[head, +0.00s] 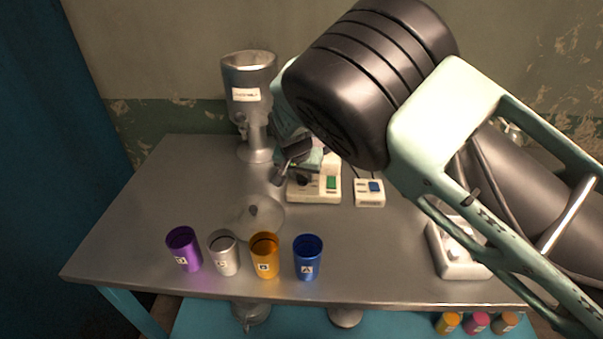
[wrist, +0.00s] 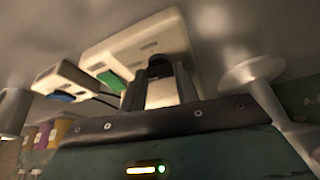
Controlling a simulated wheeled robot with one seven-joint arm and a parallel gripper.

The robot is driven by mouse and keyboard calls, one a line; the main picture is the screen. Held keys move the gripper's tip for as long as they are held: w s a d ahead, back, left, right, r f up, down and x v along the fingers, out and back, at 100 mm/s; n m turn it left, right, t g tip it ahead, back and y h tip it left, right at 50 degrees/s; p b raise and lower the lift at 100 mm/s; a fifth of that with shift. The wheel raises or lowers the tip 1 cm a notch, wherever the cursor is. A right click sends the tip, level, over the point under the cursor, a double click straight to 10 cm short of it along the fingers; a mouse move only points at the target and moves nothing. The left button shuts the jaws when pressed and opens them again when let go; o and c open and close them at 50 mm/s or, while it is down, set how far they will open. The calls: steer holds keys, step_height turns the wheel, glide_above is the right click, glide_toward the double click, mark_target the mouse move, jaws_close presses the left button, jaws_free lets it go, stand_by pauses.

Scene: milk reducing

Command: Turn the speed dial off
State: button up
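A cream control box (head: 314,190) with a green switch (head: 331,183) stands on the metal table. A dark round shape, seemingly the speed dial (head: 304,179), shows at its left end beside my fingers. My gripper (head: 289,164) is low at this end of the box. In the wrist view the box (wrist: 130,45) and the green switch (wrist: 112,81) lie beyond my gripper (wrist: 160,82). Its two dark fingers are apart, with a dark shape between them at the box face. The dial is mostly hidden there, and I cannot tell whether the fingers touch it.
A smaller box with a blue switch (head: 375,187) is right of the control box. A labelled metal dispenser (head: 248,85) stands behind left. Purple (head: 184,249), silver (head: 224,253), orange (head: 265,257) and blue (head: 308,258) cups line the front. A white device (head: 458,262) is at right.

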steer(key=shift+c, duration=0.6)
steer(key=n+b, duration=0.1)
steer(key=n+y+b, duration=0.1)
steer(key=n, duration=0.1)
steer(key=shift+d+f, duration=0.1)
steer(key=shift+d, duration=0.15)
steer(key=n+b, duration=0.1)
steer(key=n+y+b, duration=0.1)
steer(key=n, duration=0.1)
steer(key=shift+w+d+n+y, duration=0.1)
steer(key=shift+d+n+y, duration=0.05)
steer(key=shift+n+y, duration=0.15)
steer(key=n+y, duration=0.1)
steer(key=n, duration=0.1)
steer(key=n+g+b, duration=0.1)
steer(key=n, duration=0.2)
steer(key=shift+w+d+n+y, duration=0.2)
steer(key=shift+n+y, duration=0.1)
steer(key=shift+y, duration=0.1)
steer(key=n, duration=0.2)
steer(key=n+g+y, duration=0.1)
steer(key=n, duration=0.1)
steer(key=shift+w+d+g, duration=0.1)
steer(key=shift+w+g, duration=0.05)
steer(key=shift+g, duration=0.15)
steer(key=shift+w+n+g, duration=0.1)
steer(key=shift+n+g, duration=0.6)
steer(key=shift+n, duration=1.3)
